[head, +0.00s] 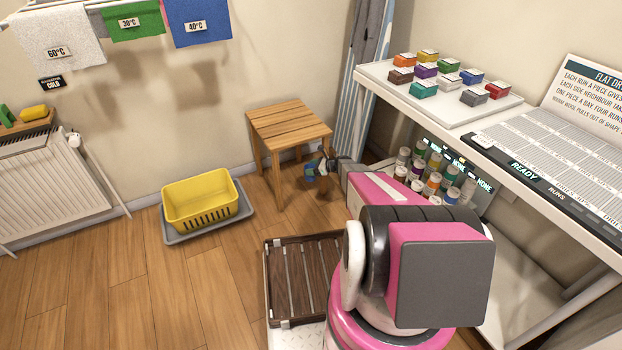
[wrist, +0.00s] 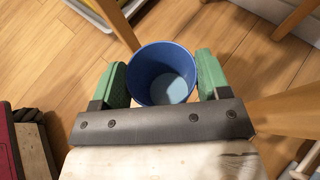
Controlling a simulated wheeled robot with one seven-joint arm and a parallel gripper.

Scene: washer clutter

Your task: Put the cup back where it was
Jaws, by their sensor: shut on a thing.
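The blue cup (wrist: 161,75) is between the two green fingers of my gripper (wrist: 162,82) in the wrist view. The gripper is shut on it. The cup's open rim faces the camera and its inside looks empty, with a paler bottom. In the head view the cup (head: 310,173) is small, at the end of my gripper (head: 316,168), in front of the wooden stool (head: 290,125) and below its seat height in the picture. Whether the cup touches the floor cannot be told.
Stool legs stand close around the gripper in the wrist view (wrist: 290,108). A yellow basket (head: 201,203) on a grey tray stands left. A shelf (head: 440,110) with colored boxes is right, with several bottles (head: 432,183) below. A slatted dark crate (head: 300,280) is in front.

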